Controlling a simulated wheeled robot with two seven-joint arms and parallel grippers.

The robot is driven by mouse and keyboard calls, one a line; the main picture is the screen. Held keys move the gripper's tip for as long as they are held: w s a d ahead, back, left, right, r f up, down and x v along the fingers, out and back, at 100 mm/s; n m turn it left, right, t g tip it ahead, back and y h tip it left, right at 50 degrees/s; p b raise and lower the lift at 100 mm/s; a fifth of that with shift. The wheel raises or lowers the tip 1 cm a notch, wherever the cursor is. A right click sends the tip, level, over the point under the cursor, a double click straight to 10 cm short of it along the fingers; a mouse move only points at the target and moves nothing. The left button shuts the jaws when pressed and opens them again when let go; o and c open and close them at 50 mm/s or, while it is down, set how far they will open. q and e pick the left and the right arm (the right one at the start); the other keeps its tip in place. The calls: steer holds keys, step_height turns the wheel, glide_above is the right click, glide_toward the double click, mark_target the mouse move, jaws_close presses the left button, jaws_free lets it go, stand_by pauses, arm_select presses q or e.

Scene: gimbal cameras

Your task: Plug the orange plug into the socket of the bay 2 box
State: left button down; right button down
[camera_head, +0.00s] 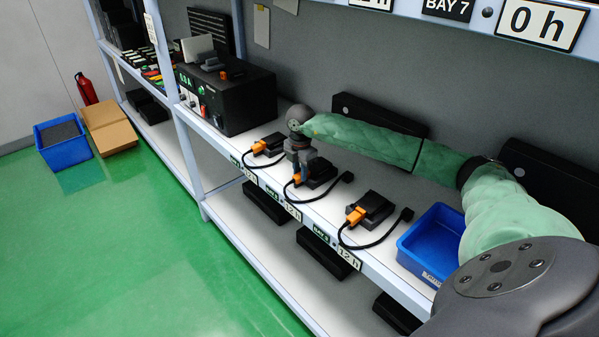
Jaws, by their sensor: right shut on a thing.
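Three small black boxes stand in a row on the upper shelf, each with an orange plug and a black cord at its left side. My right gripper (299,168) points down at the middle box (320,172). It is shut on the orange plug (298,181) there, at the box's left side; the fingers partly hide the contact, so I cannot tell how far the plug sits in a socket. The far box (271,145) and the near box (374,205) stand apart from the gripper. The bay numbers on the shelf-edge labels are too small to read surely. My left gripper is out of view.
A large black device (235,98) with a green display stands beyond the boxes. A blue bin (408,252) is on the shelf at the near right. My right arm spans the shelf's back. Cords hang at the shelf's front edge.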

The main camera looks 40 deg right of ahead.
steer(key=shift+a, duration=0.2)
steer(key=shift+a, duration=0.45)
steer(key=shift+b, duration=0.6)
stand_by(1.7)
steer(key=shift+d+b, duration=0.3)
steer(key=shift+d, duration=0.65)
stand_by(0.4)
steer(key=c, duration=1.2)
jaws_free()
steer(key=shift+w, duration=0.1)
steer(key=shift+c, duration=0.2)
steer(key=shift+o, duration=0.6)
steer(key=shift+d+r, duration=0.1)
steer(key=shift+r, duration=0.1)
